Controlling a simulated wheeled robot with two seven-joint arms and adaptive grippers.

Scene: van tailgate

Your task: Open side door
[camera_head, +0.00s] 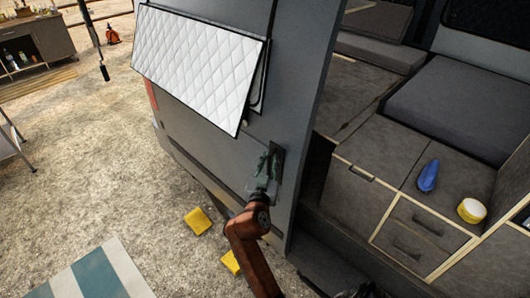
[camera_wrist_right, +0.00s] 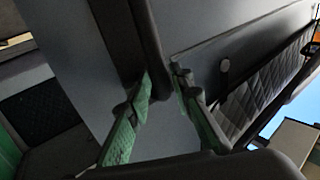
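The grey side door (camera_head: 308,100) of the van stands slid to the left, and the interior shows to its right. Its dark handle (camera_head: 278,172) is on the door's lower part, near the door's right edge. My right gripper (camera_head: 269,160), with green fingers, is at the handle. In the right wrist view the handle (camera_wrist_right: 146,40) is a dark bar running down between the fingertips of my right gripper (camera_wrist_right: 164,86). The fingers converge on it from both sides and look closed around it. My left gripper is not in view.
A white quilted panel (camera_head: 198,65) hangs on the van side left of the handle. Inside are wooden drawers (camera_head: 413,230), a blue object (camera_head: 429,176) and a yellow round container (camera_head: 471,210). Yellow blocks (camera_head: 198,221) lie on the gravel. Open gravel lies left.

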